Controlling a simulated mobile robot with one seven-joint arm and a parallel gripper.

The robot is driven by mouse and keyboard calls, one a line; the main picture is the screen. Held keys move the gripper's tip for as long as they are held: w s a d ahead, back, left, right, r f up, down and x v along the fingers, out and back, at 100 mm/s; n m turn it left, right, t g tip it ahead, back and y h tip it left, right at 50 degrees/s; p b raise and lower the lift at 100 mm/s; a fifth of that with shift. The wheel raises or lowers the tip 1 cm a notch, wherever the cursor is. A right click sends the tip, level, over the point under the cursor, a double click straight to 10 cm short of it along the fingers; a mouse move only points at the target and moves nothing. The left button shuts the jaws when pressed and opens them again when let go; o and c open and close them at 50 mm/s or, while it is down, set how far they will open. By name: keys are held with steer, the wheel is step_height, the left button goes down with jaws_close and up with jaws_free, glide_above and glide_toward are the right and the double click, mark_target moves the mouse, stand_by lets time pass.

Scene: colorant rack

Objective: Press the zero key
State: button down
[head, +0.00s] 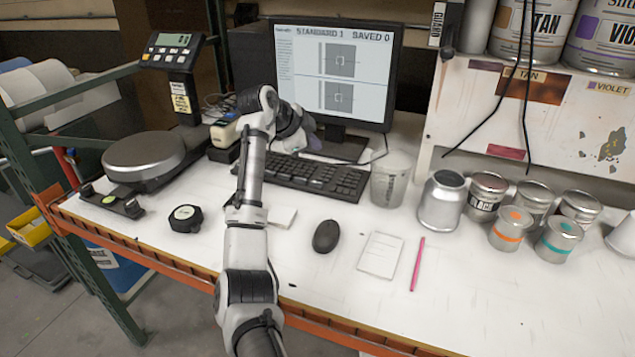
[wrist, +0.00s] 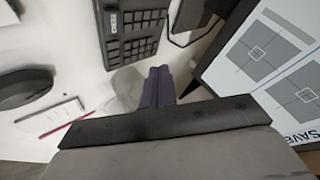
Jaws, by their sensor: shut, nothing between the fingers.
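The black keyboard (head: 318,177) lies flat on the white bench in front of the monitor. It also shows at the top of the wrist view (wrist: 135,45), with a small white-marked patch near its left edge whose lettering I cannot read surely. The scale's indicator (head: 174,52) stands on a post at the back left, lit digits on its face. A row of small keys runs under the display; I cannot tell which is zero. My gripper (wrist: 158,86) is shut and empty. In the head view it is above the keyboard's far side, before the monitor, partly hidden by my wrist.
The monitor (head: 335,75) stands close behind my gripper. The scale's round pan (head: 143,155) is at left. A translucent cup (head: 390,182), a mouse (head: 326,236), a pink pen (head: 417,265) and several cans stand or lie to the right. The front right bench is clear.

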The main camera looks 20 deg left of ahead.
mark_target(314, 184)
steer(key=shift+f+b, duration=2.7)
steer(key=shift+f, duration=1.65)
steer(key=shift+f, duration=0.15)
steer(key=shift+f, duration=0.3)
steer(key=shift+f, duration=0.35)
steer(key=shift+r+p, duration=0.35)
steer(key=shift+r, duration=0.45)
steer(key=shift+r+p, duration=1.7)
steer(key=shift+r, duration=0.8)
